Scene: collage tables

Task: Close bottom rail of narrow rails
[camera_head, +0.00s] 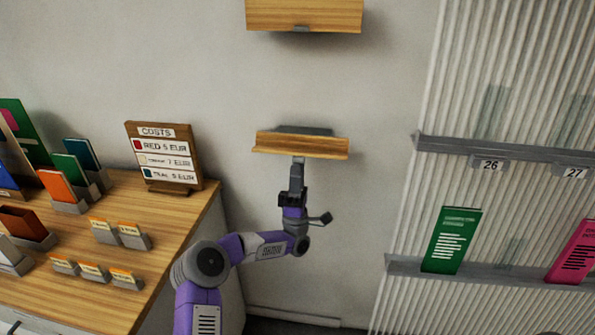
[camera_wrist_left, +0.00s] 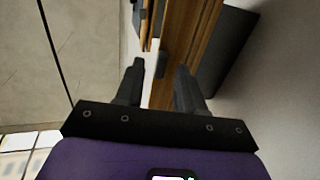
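The bottom narrow rail (camera_head: 300,146) is a wooden piece on the grey wall. Its wooden front stands out from a dark grey part behind it, so it looks open. The upper narrow rail (camera_head: 304,14) is cut by the top edge, with a small grey handle (camera_head: 301,29) on its lower edge. My left gripper (camera_head: 298,168) is just below the middle of the bottom rail, pointing up. In the left wrist view its fingers (camera_wrist_left: 160,80) are apart, with a small grey handle (camera_wrist_left: 162,62) ahead between them. Contact cannot be told. My right gripper is not in view.
At left, a wooden table (camera_head: 180,215) holds a costs sign (camera_head: 165,155) and several card holders. At right, a ribbed panel has grey ledges (camera_head: 520,150) with a green card (camera_head: 452,238) and a pink card (camera_head: 572,252). The wall beside the bottom rail is clear.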

